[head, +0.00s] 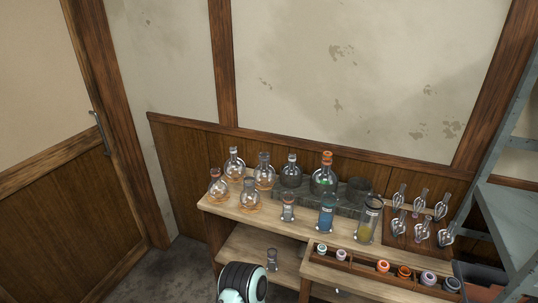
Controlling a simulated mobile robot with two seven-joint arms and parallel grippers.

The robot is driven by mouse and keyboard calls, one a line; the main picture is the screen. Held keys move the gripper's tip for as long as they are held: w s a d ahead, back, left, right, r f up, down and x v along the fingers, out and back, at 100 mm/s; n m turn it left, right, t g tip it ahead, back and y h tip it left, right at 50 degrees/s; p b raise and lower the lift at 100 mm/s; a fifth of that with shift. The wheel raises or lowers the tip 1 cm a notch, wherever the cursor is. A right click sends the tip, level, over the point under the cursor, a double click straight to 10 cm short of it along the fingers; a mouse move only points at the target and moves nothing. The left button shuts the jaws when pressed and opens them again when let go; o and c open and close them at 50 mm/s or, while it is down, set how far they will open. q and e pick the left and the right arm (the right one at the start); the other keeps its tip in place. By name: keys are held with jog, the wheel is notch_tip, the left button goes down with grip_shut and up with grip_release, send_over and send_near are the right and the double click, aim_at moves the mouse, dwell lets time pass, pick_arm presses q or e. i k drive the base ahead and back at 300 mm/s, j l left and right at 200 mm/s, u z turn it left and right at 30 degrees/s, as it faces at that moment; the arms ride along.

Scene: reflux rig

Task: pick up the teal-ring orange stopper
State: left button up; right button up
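A row of stoppers lies in a long wooden tray (362,266) at the front of the bench. Two of them look orange: one orange stopper (383,266) near the tray's middle and another orange stopper (404,271) with a darker ring just right of it. The ring colours are too small to tell surely, so I cannot say which has the teal ring. Part of my own arm shows at the bottom, left of the tray and apart from it. Neither of my grippers shows in the head view.
Round flasks (218,188) and bottles stand on the wooden bench (262,218) behind the tray. A blue-filled vessel (326,213) and a yellow-filled cylinder (368,222) stand close behind it. A rack (408,232) of glass pieces is at right, beside a grey shelf unit (508,215).

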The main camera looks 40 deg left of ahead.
aim_at(327, 156)
jog(key=i+u, duration=0.15)
jog(key=u, duration=0.25)
jog(key=i+u, duration=0.15)
jog(key=u, duration=0.3)
jog(key=i+u, duration=0.1)
jog(key=u, duration=0.3)
